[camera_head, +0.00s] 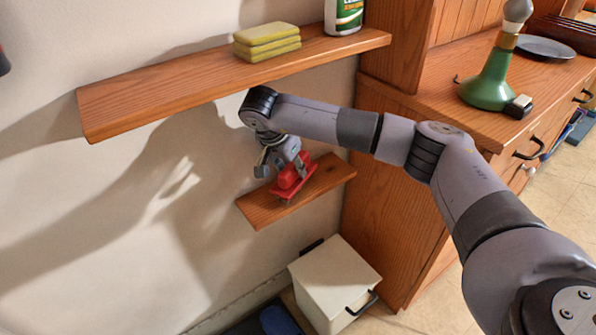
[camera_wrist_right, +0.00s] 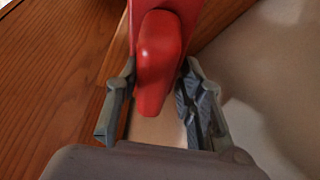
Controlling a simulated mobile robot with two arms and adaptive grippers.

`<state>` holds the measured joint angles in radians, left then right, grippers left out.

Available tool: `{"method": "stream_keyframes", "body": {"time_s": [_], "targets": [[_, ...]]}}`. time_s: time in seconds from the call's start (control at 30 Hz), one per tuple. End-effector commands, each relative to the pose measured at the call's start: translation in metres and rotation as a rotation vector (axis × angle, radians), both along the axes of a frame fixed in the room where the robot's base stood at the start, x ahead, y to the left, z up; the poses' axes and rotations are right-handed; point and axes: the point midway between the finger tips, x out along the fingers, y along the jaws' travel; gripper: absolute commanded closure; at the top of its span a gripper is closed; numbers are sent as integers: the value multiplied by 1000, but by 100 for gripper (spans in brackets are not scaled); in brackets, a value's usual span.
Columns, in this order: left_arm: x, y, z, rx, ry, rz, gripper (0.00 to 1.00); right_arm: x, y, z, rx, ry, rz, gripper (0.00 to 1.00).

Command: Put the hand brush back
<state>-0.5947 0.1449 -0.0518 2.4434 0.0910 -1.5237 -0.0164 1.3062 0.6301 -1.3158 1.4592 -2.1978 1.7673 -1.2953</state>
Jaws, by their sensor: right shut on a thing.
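The red hand brush (camera_head: 291,179) is at the small lower wooden shelf (camera_head: 262,208) in the head view. My right gripper (camera_head: 281,166) is shut on it from above. Whether the brush rests on the shelf or hangs just over it, I cannot tell. The brush's far end is cut off there. My left gripper is not in view.
A longer shelf (camera_head: 150,92) above the gripper holds yellow-green sponges (camera_head: 266,42) and a bottle (camera_head: 343,15). A wooden cabinet (camera_head: 385,200) stands to the right, with a green bottle-shaped object (camera_head: 490,83) on its counter. A white bin (camera_head: 335,280) stands below the lower shelf.

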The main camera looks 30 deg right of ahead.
Motion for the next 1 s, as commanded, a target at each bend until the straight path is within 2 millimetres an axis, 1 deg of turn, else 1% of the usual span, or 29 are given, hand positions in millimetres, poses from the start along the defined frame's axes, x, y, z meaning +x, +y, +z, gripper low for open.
{"method": "stream_keyframes", "body": {"time_s": [0.03, 0.3, 0.47, 0.5, 0.77, 1.0], "targets": [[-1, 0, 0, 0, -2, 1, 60, 1, 0, -4, 1, -2, 0, 91], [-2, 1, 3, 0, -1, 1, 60, 1, 0, -2, 1, -2, 0, 91], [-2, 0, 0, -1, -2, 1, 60, 1, 0, -7, 1, -2, 0, 91], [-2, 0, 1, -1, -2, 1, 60, 1, 0, -6, 2, -2, 0, 62], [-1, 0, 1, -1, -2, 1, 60, 0, 0, -6, 1, -2, 0, 45], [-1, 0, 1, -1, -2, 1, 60, 0, 0, -6, 1, -2, 0, 44]]}}
